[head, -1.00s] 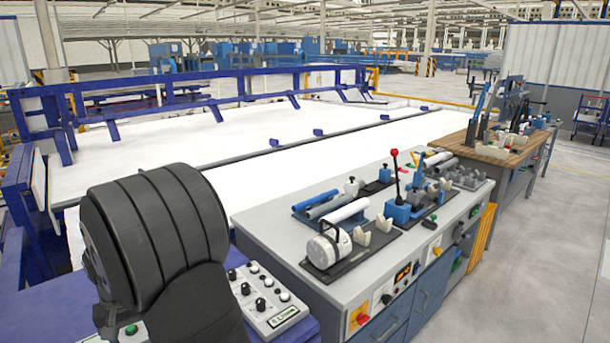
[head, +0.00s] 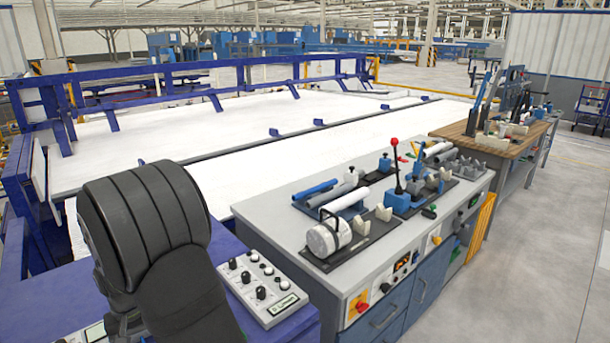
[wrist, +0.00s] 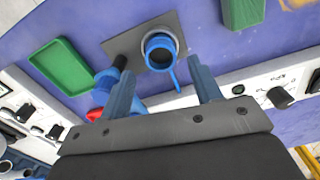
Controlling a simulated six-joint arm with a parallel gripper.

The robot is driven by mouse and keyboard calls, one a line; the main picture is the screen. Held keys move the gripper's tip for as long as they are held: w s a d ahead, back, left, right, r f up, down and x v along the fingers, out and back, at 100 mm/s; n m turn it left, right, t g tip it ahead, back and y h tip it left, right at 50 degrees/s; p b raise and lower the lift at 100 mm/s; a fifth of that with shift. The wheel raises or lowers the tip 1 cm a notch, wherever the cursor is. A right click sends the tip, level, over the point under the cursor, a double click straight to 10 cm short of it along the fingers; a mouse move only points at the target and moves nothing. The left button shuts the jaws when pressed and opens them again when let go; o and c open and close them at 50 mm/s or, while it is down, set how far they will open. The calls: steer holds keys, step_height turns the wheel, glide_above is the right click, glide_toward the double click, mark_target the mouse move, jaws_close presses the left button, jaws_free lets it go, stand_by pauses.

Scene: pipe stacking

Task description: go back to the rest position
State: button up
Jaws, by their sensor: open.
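My gripper (wrist: 161,64) is open in the wrist view, with its two grey-blue fingers apart and nothing held between them. Beyond the fingertips is a blue round cup or ring (wrist: 160,43) with a dark inside, on a dark grey plate (wrist: 130,37). Whether the fingers are near it in depth I cannot tell. In the head view my gripper does not show. A white pipe (head: 352,197), a blue pipe (head: 314,189) and a grey pipe (head: 331,195) lie on a rack on the grey bench.
A green tray (wrist: 62,67) lies on the purple surface at left in the wrist view. A control panel (head: 262,288) with knobs stands beside the grey bench (head: 285,225) in the head view. The bench carries a red-knobbed lever (head: 394,142). The long white table (head: 130,185) is clear.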

steer(key=r, duration=0.4)
steer(key=shift+s+a+r, duration=0.3)
steer(key=shift+s, duration=0.05)
steer(key=s+a+f+n, duration=0.1)
steer(key=s+a+f, duration=0.1)
steer(key=s+a, duration=0.2)
steer(key=s+a+f+n, duration=0.2)
steer(key=s+a, duration=0.3)
steer(key=s, duration=0.1)
steer(key=s+a+f+n, duration=0.1)
steer(key=s+a+f, duration=0.2)
steer(key=s+a, duration=0.2)
steer(key=shift+s+a, duration=0.15)
steer(key=shift+s, duration=0.2)
steer(key=f, duration=0.3)
steer(key=shift+s+a, duration=0.25)
steer(key=shift+a, duration=0.05)
steer(key=shift+f, duration=0.5)
